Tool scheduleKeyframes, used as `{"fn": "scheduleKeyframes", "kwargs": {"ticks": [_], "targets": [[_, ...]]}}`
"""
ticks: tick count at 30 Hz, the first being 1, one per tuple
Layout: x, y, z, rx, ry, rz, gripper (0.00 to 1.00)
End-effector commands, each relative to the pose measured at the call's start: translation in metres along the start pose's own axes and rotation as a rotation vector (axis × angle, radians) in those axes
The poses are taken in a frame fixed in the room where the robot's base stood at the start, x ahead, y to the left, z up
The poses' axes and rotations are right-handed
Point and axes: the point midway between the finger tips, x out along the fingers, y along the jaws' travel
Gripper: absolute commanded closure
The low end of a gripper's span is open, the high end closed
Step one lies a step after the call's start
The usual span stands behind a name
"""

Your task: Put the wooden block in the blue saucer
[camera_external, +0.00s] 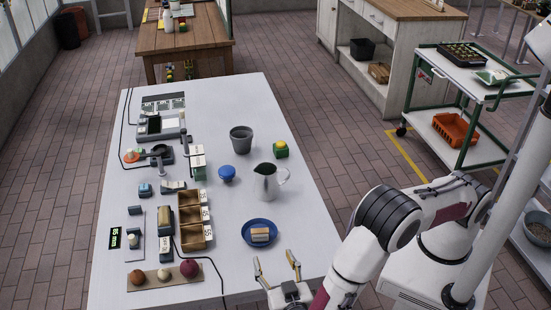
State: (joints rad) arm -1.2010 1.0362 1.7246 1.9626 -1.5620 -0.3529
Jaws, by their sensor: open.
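The blue saucer (247,244) is on the white table near its front right part. The wooden block (260,234) sits inside the saucer; it is light brown with a paler top or band. My gripper (278,268) is open and empty, with its two fingers spread. In the picture it is just below and to the right of the saucer, apart from the block. Its height above the table is hard to tell.
A wooden compartment box (190,221) stands left. A board (163,277) with round items lies front left.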

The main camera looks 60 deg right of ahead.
Motion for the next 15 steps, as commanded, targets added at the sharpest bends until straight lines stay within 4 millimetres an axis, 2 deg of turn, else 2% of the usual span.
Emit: {"fn": "scheduleKeyframes", "kwargs": {"ticks": [10, 15], "targets": [[0.0004, -0.0003, -0.0003, 0.001, -0.001, -0.001, 0.46], [0.0056, -0.0074, -0.0055, 0.018, -0.021, -0.016, 0.46]]}}
